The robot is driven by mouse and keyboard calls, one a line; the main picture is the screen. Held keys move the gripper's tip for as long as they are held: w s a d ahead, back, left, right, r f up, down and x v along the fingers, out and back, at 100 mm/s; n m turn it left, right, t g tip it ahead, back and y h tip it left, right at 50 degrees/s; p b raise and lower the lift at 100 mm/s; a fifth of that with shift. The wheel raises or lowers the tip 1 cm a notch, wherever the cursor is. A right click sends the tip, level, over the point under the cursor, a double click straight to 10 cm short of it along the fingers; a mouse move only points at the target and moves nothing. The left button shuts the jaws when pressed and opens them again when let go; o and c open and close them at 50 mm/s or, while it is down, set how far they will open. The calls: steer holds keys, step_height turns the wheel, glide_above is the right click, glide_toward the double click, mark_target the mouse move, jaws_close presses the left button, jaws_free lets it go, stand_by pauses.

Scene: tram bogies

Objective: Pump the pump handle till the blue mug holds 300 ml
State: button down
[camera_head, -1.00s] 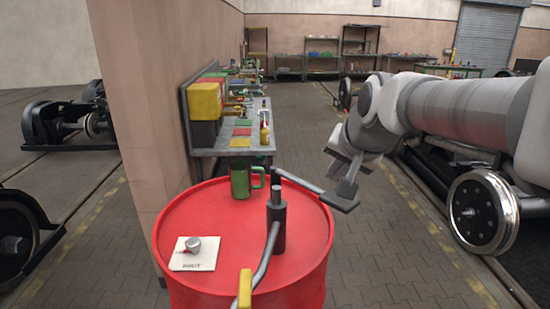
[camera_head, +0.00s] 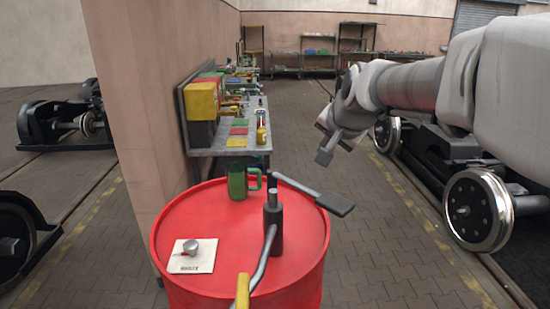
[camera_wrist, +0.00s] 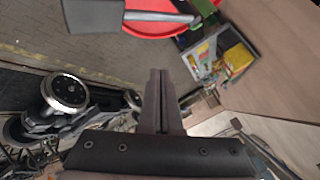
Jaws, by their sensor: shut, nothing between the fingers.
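A dark grey pump (camera_head: 274,226) stands upright on a red drum (camera_head: 205,215). Its lever slopes down to the right and ends in a flat paddle (camera_head: 336,204). The paddle also shows in the wrist view (camera_wrist: 93,15), at the upper left. A bent pipe with a yellow end (camera_head: 243,290) runs from the pump towards me. A green mug (camera_head: 237,182) stands upright behind the pump; its contents are hidden. I see no blue mug. My gripper (camera_head: 323,157) is above and beyond the paddle, apart from it. In the wrist view its fingers (camera_wrist: 160,72) are together and empty.
A white card (camera_head: 190,262) with a small metal cup (camera_head: 191,246) lies at the drum's left. A workbench (camera_head: 222,148) with yellow bins stands along the wall behind. A wheeled bogie (camera_head: 478,210) is at the right. The paved floor right of the drum is clear.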

mark_target(321, 197)
step_height(321, 197, down, 8)
steer(key=b, duration=0.6)
steer(key=shift+f, duration=0.15)
stand_by(1.6)
steer(key=shift+f+b, duration=0.4)
steer(key=shift+b, duration=0.15)
